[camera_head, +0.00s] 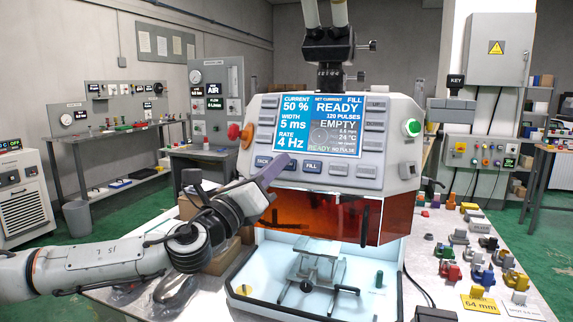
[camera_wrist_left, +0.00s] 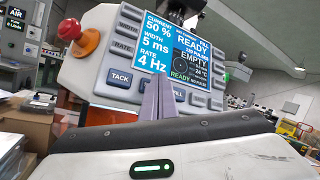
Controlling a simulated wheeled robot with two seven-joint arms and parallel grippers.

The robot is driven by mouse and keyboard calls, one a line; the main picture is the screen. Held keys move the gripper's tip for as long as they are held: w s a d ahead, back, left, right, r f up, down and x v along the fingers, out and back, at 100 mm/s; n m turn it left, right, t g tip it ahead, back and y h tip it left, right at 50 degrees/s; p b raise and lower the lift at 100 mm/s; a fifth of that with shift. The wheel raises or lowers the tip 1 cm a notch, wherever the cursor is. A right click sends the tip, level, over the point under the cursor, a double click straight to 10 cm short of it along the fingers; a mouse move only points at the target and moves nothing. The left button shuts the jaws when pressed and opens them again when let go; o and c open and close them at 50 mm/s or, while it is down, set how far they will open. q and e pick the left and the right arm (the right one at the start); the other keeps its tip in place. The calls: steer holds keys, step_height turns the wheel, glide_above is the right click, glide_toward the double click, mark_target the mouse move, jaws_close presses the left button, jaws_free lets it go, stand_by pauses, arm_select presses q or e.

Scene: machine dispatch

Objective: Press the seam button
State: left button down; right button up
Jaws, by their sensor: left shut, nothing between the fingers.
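The welding machine's front panel (camera_head: 335,145) carries a row of buttons under its blue screen (camera_head: 318,123). The TACK button (camera_head: 262,161) and the FILL button (camera_head: 312,166) are readable; TACK also shows in the left wrist view (camera_wrist_left: 120,78). Between them sits a dark button (camera_head: 291,166), mostly covered by my left fingers, its label hidden; by its place it is likely the seam button. My left gripper (camera_head: 284,160) is shut and empty, its tips at this button. In the left wrist view the fingers (camera_wrist_left: 157,82) point at the panel between TACK and FILL. Whether they touch is unclear. My right gripper is not in view.
A red knob (camera_head: 247,136) stands out left of the screen, and a green button (camera_head: 412,127) is on the right. Below the panel hangs an orange shield (camera_head: 330,214) over a lit chamber. Several small parts stand on the table at right.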

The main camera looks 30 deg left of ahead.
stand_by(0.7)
arm_select(q)
steer(key=shift+w, duration=0.1)
steer(key=shift+w+a+f, duration=0.1)
steer(key=shift+w+f, duration=0.1)
steer(key=shift+w, duration=0.1)
steer(key=shift+w+a+f+b, duration=0.1)
steer(key=shift+w+f+b, duration=0.05)
steer(key=shift+w+b, duration=0.2)
stand_by(0.7)
steer(key=shift+s, duration=0.15)
steer(key=shift+s+d+r, duration=0.2)
steer(key=shift+s+r, duration=0.15)
steer(key=shift+s, duration=0.25)
